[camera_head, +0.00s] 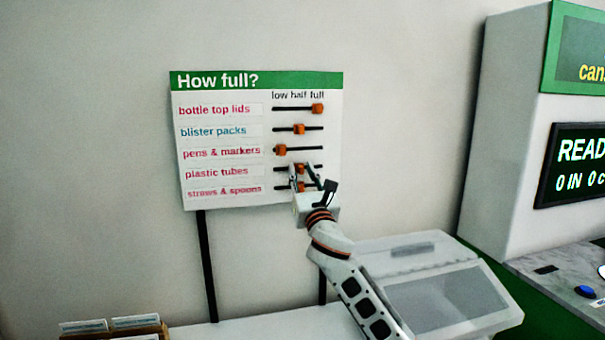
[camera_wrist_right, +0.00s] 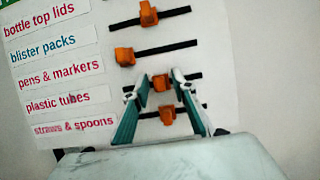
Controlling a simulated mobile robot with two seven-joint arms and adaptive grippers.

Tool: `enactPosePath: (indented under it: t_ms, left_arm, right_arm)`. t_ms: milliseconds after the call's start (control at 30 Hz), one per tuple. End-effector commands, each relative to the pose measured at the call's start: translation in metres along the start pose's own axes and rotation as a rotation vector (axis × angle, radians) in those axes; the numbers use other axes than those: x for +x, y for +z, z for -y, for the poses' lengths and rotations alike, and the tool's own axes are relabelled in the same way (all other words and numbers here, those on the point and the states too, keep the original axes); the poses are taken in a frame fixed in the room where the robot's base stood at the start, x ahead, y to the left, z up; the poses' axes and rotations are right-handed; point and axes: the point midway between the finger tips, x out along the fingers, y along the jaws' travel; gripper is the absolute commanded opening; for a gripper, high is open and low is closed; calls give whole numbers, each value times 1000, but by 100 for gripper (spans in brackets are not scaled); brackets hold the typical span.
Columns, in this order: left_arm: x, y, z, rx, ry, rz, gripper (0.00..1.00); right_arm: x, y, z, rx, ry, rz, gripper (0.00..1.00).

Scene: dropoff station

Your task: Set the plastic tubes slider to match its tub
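The "How full?" board (camera_head: 225,140) stands against the wall, its rows marked low, half, full. The plastic tubes slider (camera_wrist_right: 160,83) is an orange knob near the middle of its dark track, about half. In the head view my right gripper (camera_head: 302,168) partly covers that row. In the wrist view my right gripper (camera_wrist_right: 160,76) is open, one finger on each side of this knob, with small gaps showing. I cannot tell whether the fingertips reach the board. My left gripper is not in view. No plastic tubes tub can be made out.
The straws & spoons knob (camera_wrist_right: 167,115) sits close below, between the fingers' lower parts. The pens & markers knob (camera_wrist_right: 124,57) is at low, just above left. A grey lidded box (camera_head: 440,290) stands right of my arm; a card box (camera_head: 115,331) is at lower left.

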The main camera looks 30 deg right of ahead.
Motion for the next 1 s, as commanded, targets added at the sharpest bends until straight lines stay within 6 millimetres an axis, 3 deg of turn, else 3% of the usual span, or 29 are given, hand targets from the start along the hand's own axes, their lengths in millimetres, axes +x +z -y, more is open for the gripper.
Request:
enactPosePath:
  t_ms: [267, 700, 1000]
  left_arm:
    - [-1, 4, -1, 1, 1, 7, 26]
    - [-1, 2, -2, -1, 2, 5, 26]
    - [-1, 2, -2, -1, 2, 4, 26]
  right_arm:
    - [-10, 0, 1, -1, 0, 0, 26]
    - [-93, -1, 0, -1, 2, -1, 26]
    - [-120, 0, 0, 0, 0, 1, 26]
